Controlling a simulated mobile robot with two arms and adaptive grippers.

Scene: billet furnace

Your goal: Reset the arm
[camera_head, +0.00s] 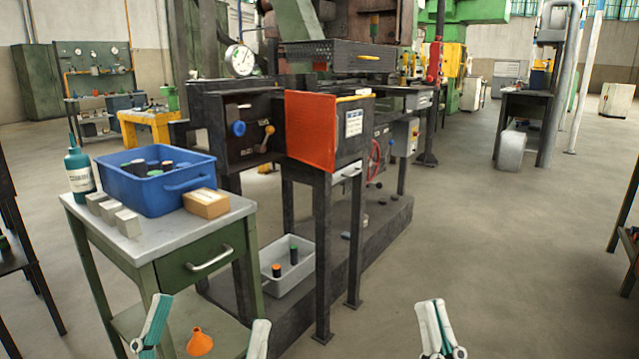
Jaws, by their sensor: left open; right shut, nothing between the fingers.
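My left gripper (204,338) is at the bottom of the head view, in front of the green workbench. Its two fingers stand wide apart and nothing is between them. My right gripper (440,335) is at the bottom, right of the middle, over bare floor. Its fingers are together with nothing between them. Both grippers are apart from the things around them. Most of both arms is outside the view.
A green workbench (165,238) at the left bears a blue bin (150,195), metal blocks, a cardboard box (206,203) and a bottle (78,172). An orange funnel (199,342) is on its lower shelf. The furnace's orange door (312,128) stands open. Floor (500,250) at right is clear.

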